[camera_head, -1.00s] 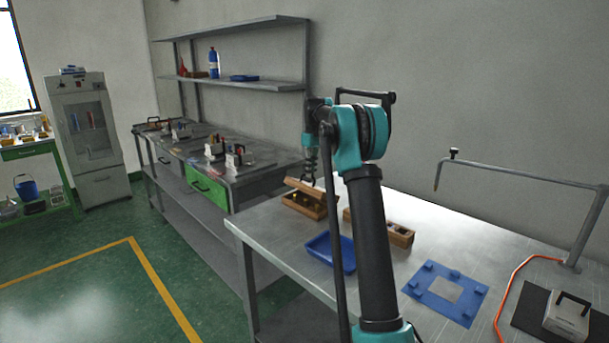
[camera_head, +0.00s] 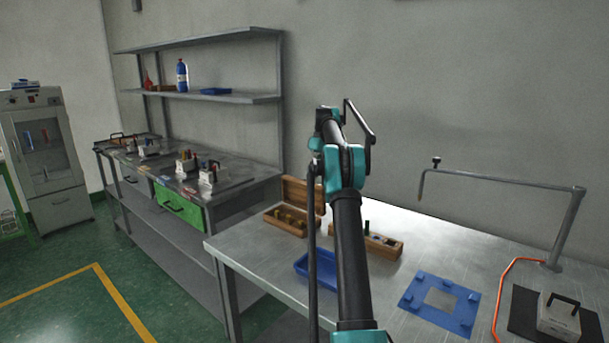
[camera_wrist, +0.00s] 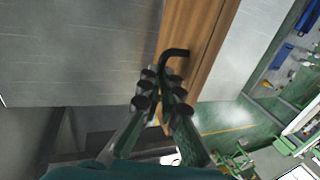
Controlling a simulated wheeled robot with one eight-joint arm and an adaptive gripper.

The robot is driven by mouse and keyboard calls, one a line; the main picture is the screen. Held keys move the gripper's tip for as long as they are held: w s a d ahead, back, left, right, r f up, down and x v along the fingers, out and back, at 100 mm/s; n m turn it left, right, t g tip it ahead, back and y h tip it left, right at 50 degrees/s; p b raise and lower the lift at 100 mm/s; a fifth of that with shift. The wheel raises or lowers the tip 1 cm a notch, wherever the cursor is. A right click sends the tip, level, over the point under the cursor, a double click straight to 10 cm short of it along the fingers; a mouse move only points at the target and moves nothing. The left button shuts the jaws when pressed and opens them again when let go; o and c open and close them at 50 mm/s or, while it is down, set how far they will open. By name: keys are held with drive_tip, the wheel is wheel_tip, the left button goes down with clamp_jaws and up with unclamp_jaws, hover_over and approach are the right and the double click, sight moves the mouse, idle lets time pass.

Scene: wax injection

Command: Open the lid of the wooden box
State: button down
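The wooden box (camera_head: 288,228) stands on the left part of the metal table in the head view. Its lid (camera_head: 303,194) stands up, roughly upright, at the back, and several yellowish pieces show inside. In the wrist view a brown wooden surface, which looks like the lid (camera_wrist: 203,25), runs up from the fingertips. A black bent handle (camera_wrist: 174,54) lies against it. My gripper (camera_wrist: 160,78) has its fingertips close together at the handle's lower end. Whether they pinch it is unclear. In the head view my arm hides the gripper.
A second wooden box (camera_head: 383,243) stands right of the arm. A blue tray (camera_head: 318,272) lies in front, partly behind my arm. A blue plate (camera_head: 420,302) and a bent metal arm stand (camera_head: 567,225) are further right. The table between them is bare.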

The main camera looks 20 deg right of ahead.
drive_tip(key=shift+w+d+f+g+y, duration=0.2)
drive_tip(key=shift+d+f+g+y, duration=0.1)
drive_tip(key=shift+f, duration=0.25)
drive_tip(key=shift+w+d+f+g+y, duration=0.15)
drive_tip(key=shift+d+f+g+y, duration=0.15)
drive_tip(key=shift+f, duration=0.2)
drive_tip(key=shift+a, duration=0.1)
drive_tip(key=c, duration=1.8)
unclamp_jaws()
drive_tip(key=shift+w+a+f, duration=0.1)
drive_tip(key=shift+f, duration=0.05)
drive_tip(key=shift+o, duration=0.8)
drive_tip(key=shift+r, duration=0.2)
drive_tip(key=shift+r, duration=0.15)
